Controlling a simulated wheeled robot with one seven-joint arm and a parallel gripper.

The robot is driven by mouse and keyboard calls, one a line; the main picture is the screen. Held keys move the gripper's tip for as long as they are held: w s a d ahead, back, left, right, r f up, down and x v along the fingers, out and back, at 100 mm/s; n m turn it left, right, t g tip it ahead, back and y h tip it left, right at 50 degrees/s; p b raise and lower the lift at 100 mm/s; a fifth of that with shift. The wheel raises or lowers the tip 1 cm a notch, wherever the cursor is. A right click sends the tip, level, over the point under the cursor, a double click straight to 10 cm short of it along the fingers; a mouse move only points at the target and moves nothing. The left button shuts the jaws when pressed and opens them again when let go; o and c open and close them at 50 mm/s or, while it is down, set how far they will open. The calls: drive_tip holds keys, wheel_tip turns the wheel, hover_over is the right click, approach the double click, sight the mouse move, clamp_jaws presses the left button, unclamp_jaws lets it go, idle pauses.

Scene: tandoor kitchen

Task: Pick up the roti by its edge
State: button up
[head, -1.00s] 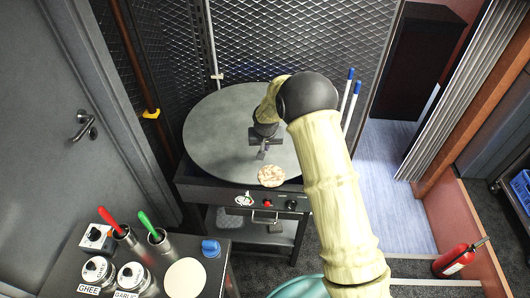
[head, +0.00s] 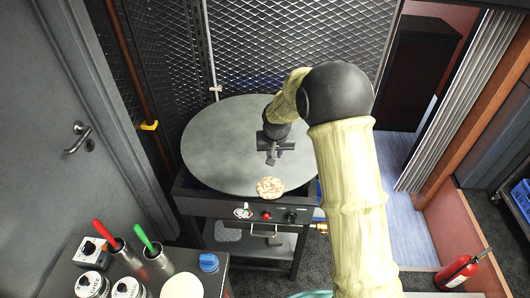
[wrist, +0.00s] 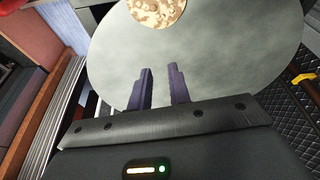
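The roti (head: 270,187) is a small, round, pale flatbread with brown patches. It lies flat at the front edge of the large round grey griddle (head: 215,150). In the wrist view the roti (wrist: 157,10) is cut off by the top edge, beyond my fingertips, on the griddle (wrist: 240,50). My gripper (wrist: 160,72) is open, with an empty gap between its two dark fingers. In the head view my gripper (head: 272,160) is over the griddle, just behind the roti and apart from it. Its height above the plate is hard to tell.
A dark counter at front left holds a red-handled tool (head: 104,234), a green-handled tool (head: 143,238), jars and a pale round disc (head: 183,286). Mesh panels stand behind the griddle. A fire extinguisher (head: 460,271) stands at right. The griddle's left part is clear.

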drive_tip(key=s+d+r, duration=0.2)
drive_tip(key=s+d, duration=0.3)
drive_tip(key=s, duration=0.4)
drive_tip(key=s+d+r, duration=0.2)
drive_tip(key=s+d, duration=0.3)
drive_tip(key=s, duration=0.3)
drive_tip(key=s+d+r+m+g, duration=0.1)
drive_tip(key=s+d+r, duration=0.1)
drive_tip(key=s+d, duration=0.3)
drive_tip(key=s, duration=0.4)
drive_tip(key=shift+s+d+r, duration=0.3)
